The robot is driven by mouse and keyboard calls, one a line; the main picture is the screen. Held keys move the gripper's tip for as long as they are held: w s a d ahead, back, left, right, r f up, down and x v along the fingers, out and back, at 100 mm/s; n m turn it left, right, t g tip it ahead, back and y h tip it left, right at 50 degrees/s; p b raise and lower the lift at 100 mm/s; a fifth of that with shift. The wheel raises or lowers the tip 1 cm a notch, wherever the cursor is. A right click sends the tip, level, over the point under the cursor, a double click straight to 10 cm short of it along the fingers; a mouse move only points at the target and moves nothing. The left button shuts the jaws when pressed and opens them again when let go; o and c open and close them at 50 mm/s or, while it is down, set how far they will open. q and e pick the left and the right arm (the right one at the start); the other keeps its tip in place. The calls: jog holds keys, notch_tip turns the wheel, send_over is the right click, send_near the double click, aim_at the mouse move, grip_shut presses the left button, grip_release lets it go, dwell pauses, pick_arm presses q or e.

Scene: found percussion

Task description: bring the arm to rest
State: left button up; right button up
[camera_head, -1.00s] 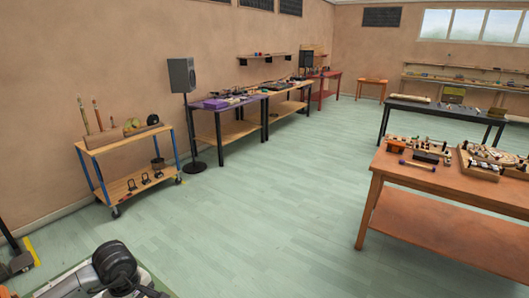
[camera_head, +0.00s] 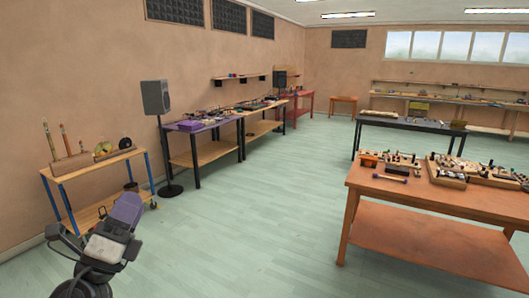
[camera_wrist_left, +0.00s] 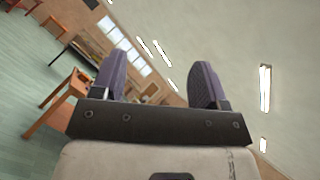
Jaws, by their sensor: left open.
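My right gripper is in neither view.
A wooden cart (camera_head: 92,169) with blue posts stands behind my left arm. A speaker (camera_head: 156,96) on a stand is beyond it. A brown table (camera_head: 428,232) with small parts is at the right. The green floor (camera_head: 255,215) between is clear.

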pick_arm(q)
jog(key=s+d+f+n+g+y, duration=0.1)
jog(key=s+f+n+g+y, duration=0.6)
jog(key=f+n, duration=0.65)
jog(key=s+d+f+n+g+y, duration=0.15)
jog(key=s+f+n+g, duration=0.45)
jog(key=s+f+n, duration=0.7)
jog(key=s+f+g, duration=0.4)
jog(key=s+f, duration=0.5)
jog(key=f, duration=0.2)
jog(key=s+f+g, duration=0.3)
jog(key=s+f, duration=0.5)
jog(key=f, duration=0.4)
notch_tip(320, 180, up, 36)
jog(key=s+p, duration=0.1)
jog(key=p, duration=3.5)
jog(key=shift+d+n, duration=0.35)
jog(key=shift+n, duration=0.1)
